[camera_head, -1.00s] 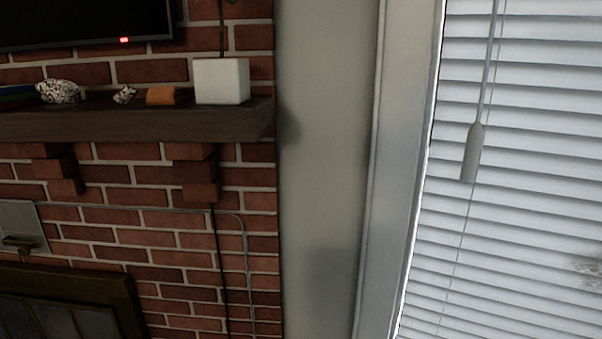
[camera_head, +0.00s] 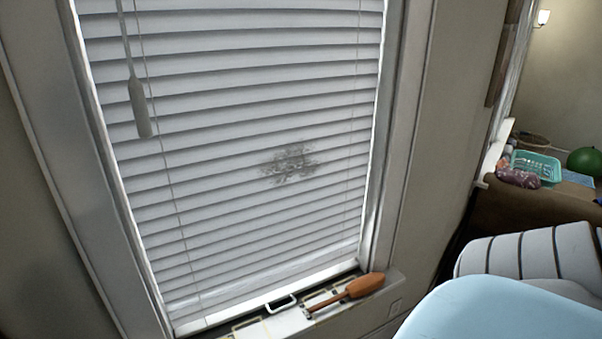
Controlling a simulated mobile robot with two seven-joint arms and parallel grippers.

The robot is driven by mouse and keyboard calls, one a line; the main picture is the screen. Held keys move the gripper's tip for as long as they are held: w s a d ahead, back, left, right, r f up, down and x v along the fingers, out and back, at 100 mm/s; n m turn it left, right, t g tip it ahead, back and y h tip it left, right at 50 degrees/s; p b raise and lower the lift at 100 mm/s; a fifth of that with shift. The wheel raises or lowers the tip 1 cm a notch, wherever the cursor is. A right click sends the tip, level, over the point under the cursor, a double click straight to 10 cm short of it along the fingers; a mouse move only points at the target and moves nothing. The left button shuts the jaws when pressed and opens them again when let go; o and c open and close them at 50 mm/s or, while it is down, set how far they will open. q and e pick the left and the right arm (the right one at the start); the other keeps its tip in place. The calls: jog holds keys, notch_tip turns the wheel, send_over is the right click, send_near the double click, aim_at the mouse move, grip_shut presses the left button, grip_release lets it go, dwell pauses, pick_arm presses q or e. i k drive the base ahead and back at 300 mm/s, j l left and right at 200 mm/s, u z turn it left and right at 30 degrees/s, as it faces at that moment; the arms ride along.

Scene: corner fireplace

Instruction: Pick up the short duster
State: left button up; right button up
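An orange-brown object with a rounded head and a thin handle (camera_head: 362,286), which looks like the short duster, lies on the window sill (camera_head: 295,318) at the bottom of the view. Its head points right and its handle points lower left. White blinds (camera_head: 240,130) hang above it, with a dark grey dirty patch (camera_head: 290,162) on the slats. Neither of my grippers shows in the view.
A light blue rounded surface (camera_head: 505,312) and a striped cushion (camera_head: 530,254) stand at the lower right. Behind them are a teal basket (camera_head: 537,166) and a green ball (camera_head: 585,162). A blind wand (camera_head: 139,105) hangs at the left.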

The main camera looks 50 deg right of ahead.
aim_at(364, 285)
jog(key=z, duration=2.1)
